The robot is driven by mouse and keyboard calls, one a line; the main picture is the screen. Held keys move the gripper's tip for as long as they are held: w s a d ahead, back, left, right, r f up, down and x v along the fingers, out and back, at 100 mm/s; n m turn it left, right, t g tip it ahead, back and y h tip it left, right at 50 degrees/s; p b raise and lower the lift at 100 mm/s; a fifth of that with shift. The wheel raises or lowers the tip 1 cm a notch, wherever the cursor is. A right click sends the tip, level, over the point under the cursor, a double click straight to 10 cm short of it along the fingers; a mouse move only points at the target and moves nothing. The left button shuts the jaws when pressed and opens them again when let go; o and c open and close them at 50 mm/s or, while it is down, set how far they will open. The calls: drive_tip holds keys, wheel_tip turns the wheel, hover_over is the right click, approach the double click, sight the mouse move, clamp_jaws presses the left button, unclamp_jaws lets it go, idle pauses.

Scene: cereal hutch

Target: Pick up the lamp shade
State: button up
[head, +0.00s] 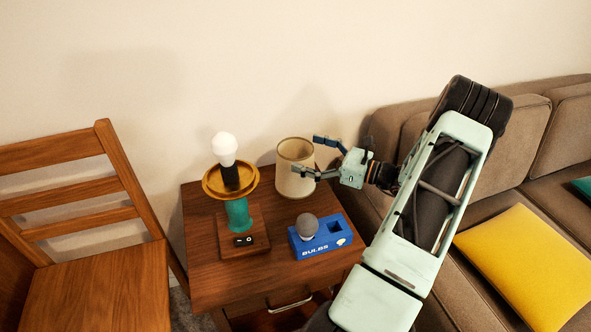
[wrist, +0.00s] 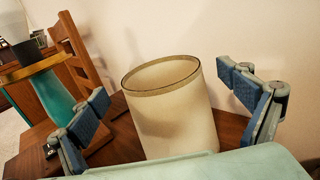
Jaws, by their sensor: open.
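The lamp shade (head: 294,182) is a cream, open-topped cylinder standing upright at the back right of the small wooden table. In the wrist view the lamp shade (wrist: 172,115) stands between my two fingers, with a gap on each side. My gripper (head: 310,157) is open at the shade's right side, its fingers reaching left towards it. In the wrist view my gripper (wrist: 170,95) shows blue finger pads spread wide around the shade. The lamp (head: 237,210) has a teal stem, a gold ring and a white bulb (head: 224,147), and stands left of the shade.
A blue bulb box (head: 322,240) with a grey bulb (head: 307,225) sits at the front of the table (head: 205,270). A wooden chair (head: 95,280) is on the left. A brown sofa (head: 530,130) with a yellow cushion (head: 525,262) is on the right. The wall is behind.

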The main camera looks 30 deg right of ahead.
drive_tip(key=x, duration=0.3)
drive_tip(key=shift+w+a+b, duration=0.15)
drive_tip(key=shift+w+b, duration=0.15)
drive_tip(key=shift+b, duration=0.1)
drive_tip(key=c, duration=1.6)
